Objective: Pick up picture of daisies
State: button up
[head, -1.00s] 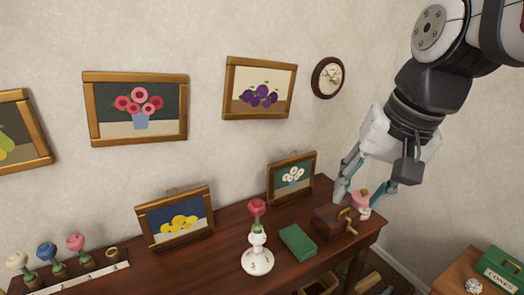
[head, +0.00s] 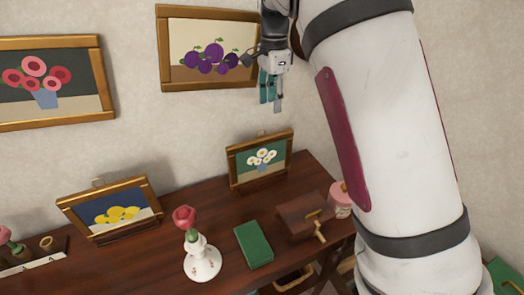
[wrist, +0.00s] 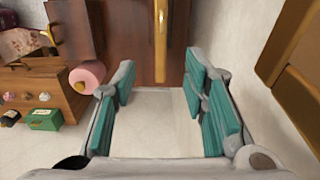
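The picture of daisies (head: 262,160), white flowers on green in a gold-brown wooden frame, stands leaning back at the rear of the dark wooden table (head: 130,255). My gripper (head: 270,92) is in the air above it, in front of the lower right of the plum picture on the wall. In the wrist view my gripper (wrist: 160,88) is open, with its teal-padded fingers apart and nothing between them. I cannot make out the daisies picture in the wrist view. A wooden frame edge (wrist: 300,95) shows at the right there.
The plum picture (head: 208,50) hangs above. A yellow-flower picture (head: 112,210), a white vase with a red flower (head: 202,262), a green book (head: 253,244), a brown box (head: 303,217) and a pink jar (head: 340,200) are on the table. My arm covers the right side.

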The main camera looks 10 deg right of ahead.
aim_at(273, 134)
notch_tip(273, 134, down, 8)
jog(key=shift+w+r+p, duration=0.15)
jog(key=shift+r+p, duration=0.05)
jog(key=shift+p, duration=0.15)
jog(key=shift+d+f+p, duration=0.15)
jog(key=shift+f+p, duration=0.15)
jog(key=shift+f, duration=1.25)
jog(key=shift+d+f+p, duration=0.1)
jog(key=shift+f+p, duration=0.15)
jog(key=shift+f, duration=1.3)
grip_shut()
